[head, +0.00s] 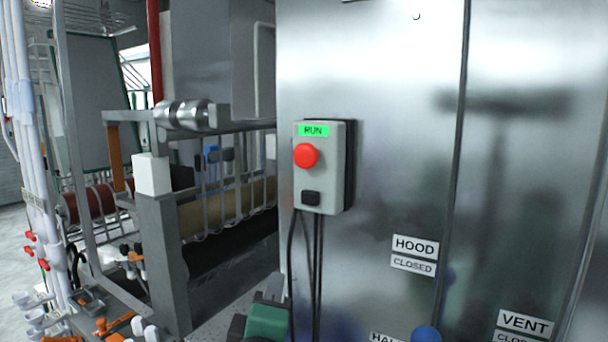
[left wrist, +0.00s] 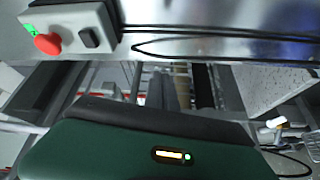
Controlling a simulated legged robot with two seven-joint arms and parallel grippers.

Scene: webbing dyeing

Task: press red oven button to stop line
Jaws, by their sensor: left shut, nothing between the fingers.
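The red button (head: 306,155) is a round cap on a pale grey control box (head: 329,193) on the steel oven wall. Above the button a green display (head: 313,130) reads RUN, and below it is a small black button (head: 311,198). The red button also shows at the upper left of the left wrist view (left wrist: 47,44), beside its black button (left wrist: 89,38). My left gripper (head: 264,318), green and dark, is at the bottom of the head view, below and left of the box and apart from it. It is shut and empty. My right gripper is not seen.
Black cables (head: 317,265) hang below the box. Labels read HOOD (head: 415,246), CLOSED and VENT (head: 525,322). A blue rounded thing (head: 426,334) is at the bottom edge. Left stands a metal frame with a roller (head: 182,115); orange-handled and white fittings (head: 115,325) sit at lower left.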

